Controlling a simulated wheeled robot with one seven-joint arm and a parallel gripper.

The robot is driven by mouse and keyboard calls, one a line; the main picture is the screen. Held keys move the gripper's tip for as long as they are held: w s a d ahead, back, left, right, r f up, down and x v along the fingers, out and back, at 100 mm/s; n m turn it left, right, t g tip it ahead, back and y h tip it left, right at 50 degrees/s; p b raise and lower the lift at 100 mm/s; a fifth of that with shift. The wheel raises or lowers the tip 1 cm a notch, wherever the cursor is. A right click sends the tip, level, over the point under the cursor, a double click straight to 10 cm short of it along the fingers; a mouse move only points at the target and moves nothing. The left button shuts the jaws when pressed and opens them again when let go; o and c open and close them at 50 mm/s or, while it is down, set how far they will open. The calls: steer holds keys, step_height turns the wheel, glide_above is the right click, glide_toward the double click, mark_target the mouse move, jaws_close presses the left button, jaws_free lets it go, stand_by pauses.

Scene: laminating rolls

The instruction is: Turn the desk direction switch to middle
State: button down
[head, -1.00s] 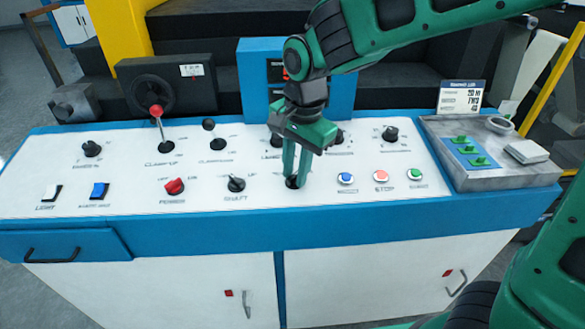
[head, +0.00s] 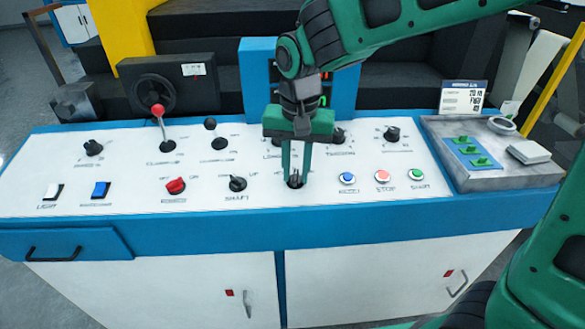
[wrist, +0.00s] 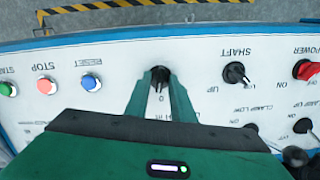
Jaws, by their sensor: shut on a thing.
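The desk direction switch is a small black rotary knob (head: 295,181) on the white desk panel, between the shaft knob and the blue button. My green gripper (head: 296,176) points down over it, and its two fingers are shut on the knob's sides. In the wrist view the knob (wrist: 160,76) sits between the fingertips (wrist: 160,82), with a "0" mark just below it. The fingers partly hide the knob and the labels around it, so its exact pointer angle is hard to read.
The black shaft knob (head: 237,183) and red power knob (head: 175,186) stand to the left. Blue (head: 347,178), red (head: 382,176) and green (head: 417,175) buttons are to the right. Levers (head: 160,128) rise at the back left. A grey tray (head: 460,188) sits at the far right.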

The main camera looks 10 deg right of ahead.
mark_target(296, 176)
steer(key=shift+w+a+r+n, duration=0.1)
steer(key=shift+n, duration=1)
steer(key=c, duration=1.9)
jaws_free()
steer(key=shift+o, duration=0.2)
step_height(296, 176, up, 11)
steer(key=shift+s, duration=0.25)
